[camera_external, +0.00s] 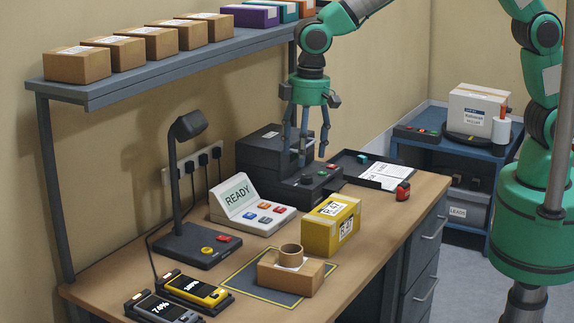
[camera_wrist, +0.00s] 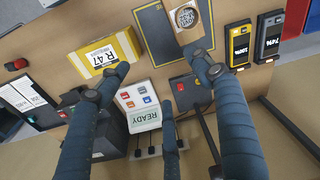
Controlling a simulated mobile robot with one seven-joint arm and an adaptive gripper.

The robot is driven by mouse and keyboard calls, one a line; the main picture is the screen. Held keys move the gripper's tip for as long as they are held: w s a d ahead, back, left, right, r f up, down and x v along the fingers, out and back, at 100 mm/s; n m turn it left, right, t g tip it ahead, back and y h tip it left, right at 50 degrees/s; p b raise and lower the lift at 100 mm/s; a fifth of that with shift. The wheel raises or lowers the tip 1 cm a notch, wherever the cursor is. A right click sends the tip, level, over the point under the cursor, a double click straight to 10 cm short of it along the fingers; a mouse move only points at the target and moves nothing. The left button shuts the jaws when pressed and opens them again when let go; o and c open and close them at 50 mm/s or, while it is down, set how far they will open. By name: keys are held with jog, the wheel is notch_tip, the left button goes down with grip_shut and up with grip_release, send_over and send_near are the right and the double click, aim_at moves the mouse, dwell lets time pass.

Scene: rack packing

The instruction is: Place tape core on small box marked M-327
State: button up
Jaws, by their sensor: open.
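The brown tape core (camera_external: 291,256) stands upright on top of a small cardboard box (camera_external: 287,280) on the dark, yellow-edged mat (camera_external: 243,282). The tape core (camera_wrist: 186,16) and box (camera_wrist: 193,36) also show at the top of the wrist view. The box's marking cannot be read. My gripper (camera_external: 312,158) is open and empty, raised over the back of the desk, well apart from the core. Its spread fingers (camera_wrist: 163,75) also show in the wrist view with nothing between them.
A yellow R-47 box (camera_external: 331,226) stands behind the mat. A READY console (camera_external: 252,208), a lamp (camera_external: 186,190) and two handheld devices (camera_external: 197,290) are on the left. A dark tray (camera_external: 350,166) and red item (camera_external: 402,192) lie at the back. A shelf (camera_external: 180,58) with boxes hangs above.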

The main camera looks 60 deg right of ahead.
jog(key=s+d+r+m+t, duration=0.1)
jog(key=s+d+r, duration=0.1)
jog(key=d+r, duration=0.55)
jog(key=s+d+r, duration=0.2)
jog(key=d+r, duration=0.2)
jog(key=d, duration=0.6)
jog(key=s+d+r+m+t, duration=0.1)
jog(key=s+d+r, duration=0.1)
jog(key=d+r, duration=0.45)
jog(key=s+d+m+t, duration=0.2)
jog(key=s+d+t, duration=0.1)
jog(key=s+d, duration=1.7)
jog(key=shift+d+r+m+h, duration=0.3)
jog(key=shift+d+r+m, duration=0.1)
jog(key=shift+d, duration=0.15)
jog(key=shift+f, duration=0.1)
notch_tip(320, 180, down, 9)
jog(key=b, duration=0.9)
jog(key=shift+r, duration=0.2)
